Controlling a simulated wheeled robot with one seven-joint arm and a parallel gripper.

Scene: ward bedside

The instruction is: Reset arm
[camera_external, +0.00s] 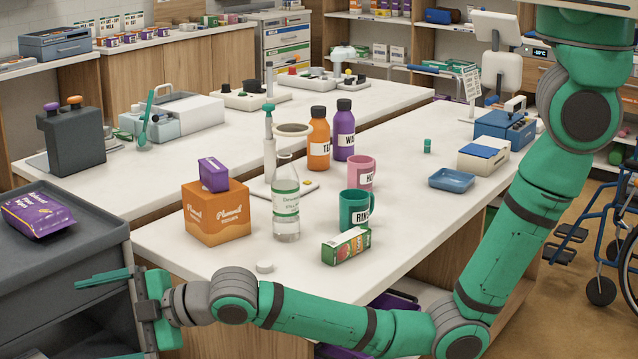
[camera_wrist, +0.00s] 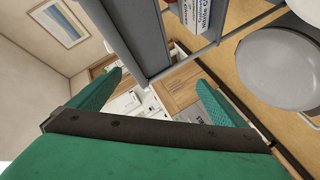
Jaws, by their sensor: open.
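My gripper (camera_external: 88,319) is at the lower left of the external view, in front of the grey cart and left of the white table. Its green fingers point left and are spread apart, with nothing between them. The wrist view shows both fingers of my gripper (camera_wrist: 160,86), open and empty. My green arm runs from the upper right down past the right and near side of the table, then left along the bottom. Whether the gripper touches the cart cannot be told.
The grey cart (camera_external: 100,205) holds a purple wipes pack (camera_external: 37,208). The near white table (camera_external: 215,268) carries an orange tissue box (camera_external: 215,222), a clear bottle (camera_external: 286,205), a green mug (camera_external: 354,211) and a small carton (camera_external: 346,246). A wheelchair (camera_external: 602,235) stands at right.

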